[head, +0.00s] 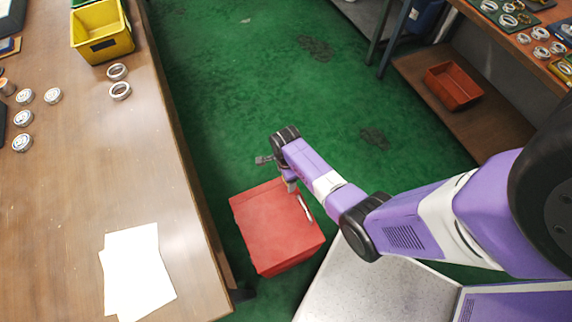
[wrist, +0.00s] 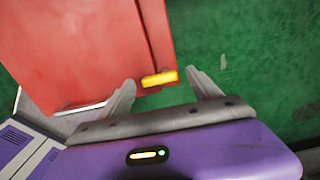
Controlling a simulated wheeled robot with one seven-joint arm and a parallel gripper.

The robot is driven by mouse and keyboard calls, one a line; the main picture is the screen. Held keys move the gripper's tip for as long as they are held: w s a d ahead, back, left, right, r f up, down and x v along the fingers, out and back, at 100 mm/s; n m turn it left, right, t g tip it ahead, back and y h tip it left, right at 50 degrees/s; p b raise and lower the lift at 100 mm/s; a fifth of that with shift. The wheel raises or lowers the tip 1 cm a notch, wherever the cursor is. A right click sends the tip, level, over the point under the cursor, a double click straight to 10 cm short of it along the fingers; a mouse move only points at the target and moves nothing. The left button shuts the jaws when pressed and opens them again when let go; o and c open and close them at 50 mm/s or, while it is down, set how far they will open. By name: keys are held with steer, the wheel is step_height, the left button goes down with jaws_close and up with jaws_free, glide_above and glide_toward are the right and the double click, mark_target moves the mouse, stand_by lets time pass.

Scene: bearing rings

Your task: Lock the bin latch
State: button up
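The red bin (head: 275,232) stands on the green floor beside the wooden table, with its lid down. In the wrist view the bin (wrist: 70,45) fills the upper left, with a dark seam near its right edge. The yellow latch (wrist: 164,78) lies across the end of that seam. My gripper (wrist: 160,84) is open, one finger on each side of the latch, with visible gaps. I cannot tell how far the fingertips are above it. In the head view my gripper (head: 290,186) is over the bin's far edge, mostly hidden by my wrist, and the latch is hidden.
The wooden table (head: 150,190) runs along the left, with white papers (head: 137,272), several metal rings (head: 117,72) and a yellow bin (head: 102,35). A shelf at upper right holds another red bin (head: 453,86). Green floor (head: 260,80) beyond the bin is open.

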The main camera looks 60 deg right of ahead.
steer(key=shift+r+p, duration=0.7)
steer(key=shift+r, duration=3.2)
